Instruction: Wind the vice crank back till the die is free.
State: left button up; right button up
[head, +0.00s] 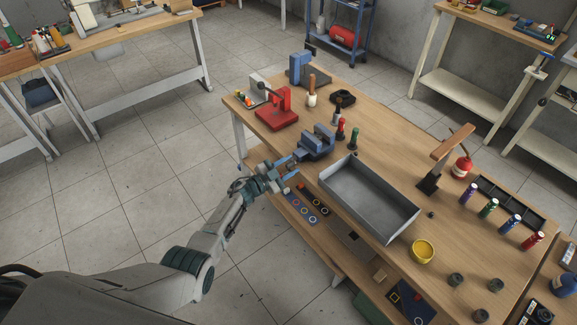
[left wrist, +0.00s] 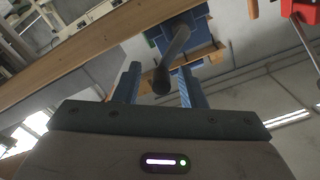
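The blue-grey vice (head: 318,141) sits at the near-left edge of the wooden workbench. In the left wrist view, the blue vice (left wrist: 200,38) is behind a dark crank (left wrist: 174,58) that points toward my camera. My left gripper (head: 290,168) is just off the bench edge, in front of the vice. In the left wrist view, its two blue fingers (left wrist: 159,72) are apart, with the end of the crank between them and visible gaps on both sides. I cannot make out the die in the jaws. My right gripper is in neither view.
A grey metal tray (head: 368,197) stands right of the vice. A lower shelf holding a dark panel (head: 306,208) lies below the bench edge.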

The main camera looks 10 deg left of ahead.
pick_arm(q)
jog(key=shift+r, duration=0.1)
jog(key=v, duration=1)
jog(key=shift+s+a+b, duration=0.3)
jog(key=shift+b, duration=0.1)
